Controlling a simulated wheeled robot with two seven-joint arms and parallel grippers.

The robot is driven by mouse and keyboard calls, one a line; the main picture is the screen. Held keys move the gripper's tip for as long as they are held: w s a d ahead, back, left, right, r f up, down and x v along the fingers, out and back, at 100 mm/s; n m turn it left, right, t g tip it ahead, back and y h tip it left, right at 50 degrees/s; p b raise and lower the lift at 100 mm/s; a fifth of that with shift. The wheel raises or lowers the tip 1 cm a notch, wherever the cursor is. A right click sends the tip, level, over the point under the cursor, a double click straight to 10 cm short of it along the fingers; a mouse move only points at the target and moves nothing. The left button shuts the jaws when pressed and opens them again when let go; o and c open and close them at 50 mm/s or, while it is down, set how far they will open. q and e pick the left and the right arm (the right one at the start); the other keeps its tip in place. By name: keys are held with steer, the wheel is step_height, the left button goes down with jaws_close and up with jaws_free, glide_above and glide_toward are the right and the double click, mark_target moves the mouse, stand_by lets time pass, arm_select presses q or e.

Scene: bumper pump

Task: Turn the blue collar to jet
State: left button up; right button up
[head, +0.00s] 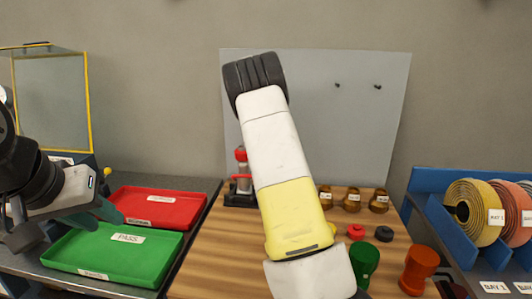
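I see no blue collar in the head view. A red and grey upright device (241,157) on a dark base stands at the back left of the wooden bench. Its right side is hidden behind my raised arm, which covers the middle of the view. My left gripper (62,226) is at the far left, over the left end of the green tray. Its dark fingers are spread apart and I see nothing between them.
The green PASS tray (150,274) and red tray (190,224) lie left of the wooden bench (205,262). Brass fittings (352,200), red and black knobs, a green cup (365,262) and an orange cup (418,268) stand right. A blue rack (432,184) holds rolls.

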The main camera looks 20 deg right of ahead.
stand_by(0.7)
steer(key=o, duration=1.4)
steer(key=shift+c, duration=0.2)
steer(key=v, duration=0.7)
steer(key=shift+a+r, duration=0.15)
steer(key=shift+r, duration=0.2)
